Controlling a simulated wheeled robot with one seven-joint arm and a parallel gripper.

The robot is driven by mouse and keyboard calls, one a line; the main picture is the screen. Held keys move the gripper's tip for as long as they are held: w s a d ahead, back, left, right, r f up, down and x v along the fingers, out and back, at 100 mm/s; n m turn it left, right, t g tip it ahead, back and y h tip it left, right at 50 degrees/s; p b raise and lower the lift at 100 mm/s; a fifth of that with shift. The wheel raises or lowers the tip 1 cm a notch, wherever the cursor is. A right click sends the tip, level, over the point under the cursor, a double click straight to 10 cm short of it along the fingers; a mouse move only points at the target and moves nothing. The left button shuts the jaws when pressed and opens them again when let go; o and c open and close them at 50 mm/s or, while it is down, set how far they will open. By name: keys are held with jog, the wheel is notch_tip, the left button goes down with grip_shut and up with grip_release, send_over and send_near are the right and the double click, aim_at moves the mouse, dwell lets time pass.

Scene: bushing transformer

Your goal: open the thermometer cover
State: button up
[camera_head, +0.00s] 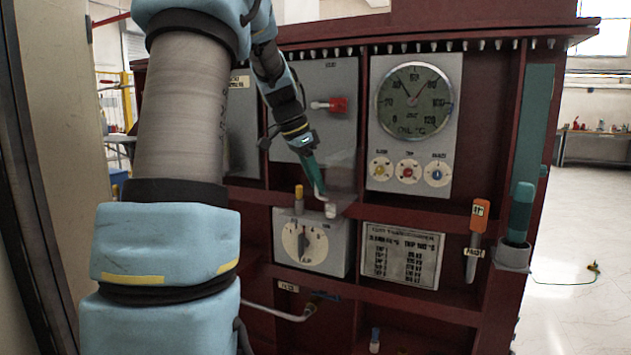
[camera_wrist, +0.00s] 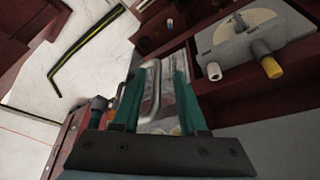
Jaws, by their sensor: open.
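The thermometer (camera_head: 414,100) is a round grey dial on a light panel at the upper right in the head view. A see-through pane (camera_head: 342,170), apparently its cover, stands out to the left of that panel, and the dial face is unobstructed. My gripper (camera_head: 318,188) is at the pane's lower left. In the wrist view, my gripper (camera_wrist: 158,80) has its green fingers apart, on either side of a bent metal handle (camera_wrist: 152,92). The clear pane (camera_wrist: 166,118) shows behind the handle. Whether a finger touches the handle I cannot tell.
A tap-changer box (camera_head: 309,243) with a dial, a yellow knob and a white knob is just below my gripper. A red-handled switch (camera_head: 331,105) is above it. Three small knobs (camera_head: 408,171) sit under the thermometer. An orange-handled tool (camera_head: 479,225) hangs at right.

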jog(key=b+v, duration=0.1)
jog(key=v, duration=0.9)
jog(key=shift+a+r, duration=0.2)
jog(key=shift+r, duration=0.15)
jog(key=shift+s, duration=0.1)
jog(key=s+a+f+n+y, duration=0.2)
jog(key=s+f+n, duration=0.4)
jog(key=s+f, duration=0.4)
jog(key=s+a+f+n+y, duration=0.1)
jog(key=s+a+f+n, duration=0.1)
jog(key=s+f+n, duration=0.4)
jog(key=s+f, duration=0.5)
jog(key=f, duration=0.7)
jog(key=shift+y, duration=0.4)
